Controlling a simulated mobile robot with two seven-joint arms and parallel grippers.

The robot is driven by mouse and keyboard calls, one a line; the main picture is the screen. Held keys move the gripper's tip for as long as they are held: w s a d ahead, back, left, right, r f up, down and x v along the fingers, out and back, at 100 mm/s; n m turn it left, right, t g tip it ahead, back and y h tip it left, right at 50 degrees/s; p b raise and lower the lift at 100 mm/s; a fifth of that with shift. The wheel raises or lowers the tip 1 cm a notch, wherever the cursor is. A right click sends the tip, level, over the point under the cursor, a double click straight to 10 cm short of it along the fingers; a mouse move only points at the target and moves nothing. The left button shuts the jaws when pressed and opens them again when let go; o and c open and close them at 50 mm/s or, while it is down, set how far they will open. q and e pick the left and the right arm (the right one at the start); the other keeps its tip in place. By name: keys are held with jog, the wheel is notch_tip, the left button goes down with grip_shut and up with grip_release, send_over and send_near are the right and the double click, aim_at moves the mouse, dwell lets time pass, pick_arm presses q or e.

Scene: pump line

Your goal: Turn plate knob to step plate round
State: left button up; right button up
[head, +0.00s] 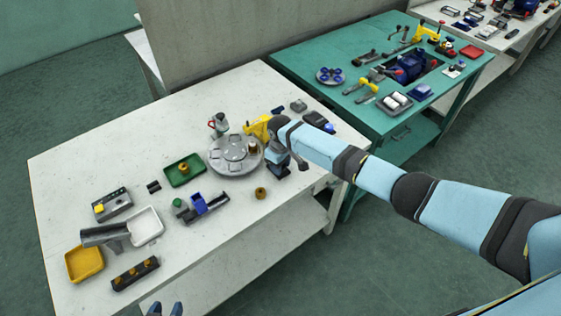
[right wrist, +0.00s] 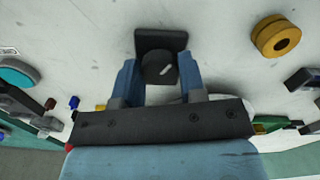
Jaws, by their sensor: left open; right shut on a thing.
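The plate knob (right wrist: 160,68) is a black round knob with a white mark, on a black base (right wrist: 160,39). My right gripper (head: 278,170) is at the plate's right side and hides the knob in the head view. In the right wrist view its blue fingers stand on both sides of the knob, shut on it. My left gripper (head: 165,309) is open and empty at the bottom edge, away from the plate.
On the white table (head: 90,160) stand a green tray (head: 171,179), a blue-and-black fixture (head: 205,204), a white tray (head: 146,238), a yellow tray (head: 72,270) and a brass ring (head: 261,193). A yellow part (head: 256,127) is behind the gripper. A green table (head: 320,60) is beyond.

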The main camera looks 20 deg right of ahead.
jog(key=n, duration=0.4)
jog(key=shift+p, duration=0.35)
jog(key=shift+n, duration=0.9)
jog(key=o, duration=0.9)
jog(key=shift+r, duration=0.1)
notch_tip(320, 180, up, 14)
jog(key=shift+f, duration=0.15)
